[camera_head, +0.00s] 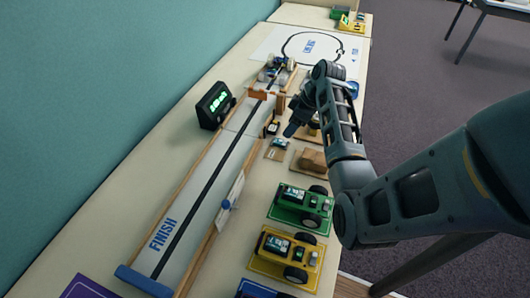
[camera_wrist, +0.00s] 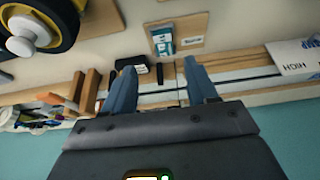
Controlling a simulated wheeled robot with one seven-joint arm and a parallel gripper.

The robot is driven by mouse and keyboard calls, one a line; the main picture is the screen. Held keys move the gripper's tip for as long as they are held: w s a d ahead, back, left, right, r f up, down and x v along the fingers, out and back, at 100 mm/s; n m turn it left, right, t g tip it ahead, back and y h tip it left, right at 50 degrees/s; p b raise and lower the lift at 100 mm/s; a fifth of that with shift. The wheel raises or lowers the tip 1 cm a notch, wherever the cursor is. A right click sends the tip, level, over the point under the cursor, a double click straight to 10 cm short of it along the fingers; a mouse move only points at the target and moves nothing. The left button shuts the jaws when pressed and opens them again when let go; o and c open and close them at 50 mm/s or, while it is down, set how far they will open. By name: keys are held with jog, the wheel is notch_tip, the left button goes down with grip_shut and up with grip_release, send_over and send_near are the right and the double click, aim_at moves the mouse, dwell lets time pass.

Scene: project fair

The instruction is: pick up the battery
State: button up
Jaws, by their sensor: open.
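A small teal-and-white item (camera_head: 279,143) lies on a tan card nearby, and a teal-and-white item (camera_wrist: 162,40) shows beyond the finger gap. My gripper (camera_head: 291,130) is above the table by these small items. In the wrist view my gripper (camera_wrist: 161,78) is open, with nothing held between its fingers.
The long track (camera_head: 212,175) with wooden rails runs left of my gripper. Green (camera_head: 302,206) and yellow (camera_head: 287,254) model cars sit at the front right.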

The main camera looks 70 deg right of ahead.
aim_at(280, 142)
jog(key=x, duration=0.2)
jog(key=shift+w+a+f, duration=0.15)
jog(key=shift+a+f, duration=0.05)
jog(key=shift+f, duration=0.15)
jog(key=shift+p+x, duration=0.65)
jog(key=shift+x, duration=1.65)
jog(key=shift+a, duration=0.15)
jog(key=shift+c, duration=0.3)
grip_shut()
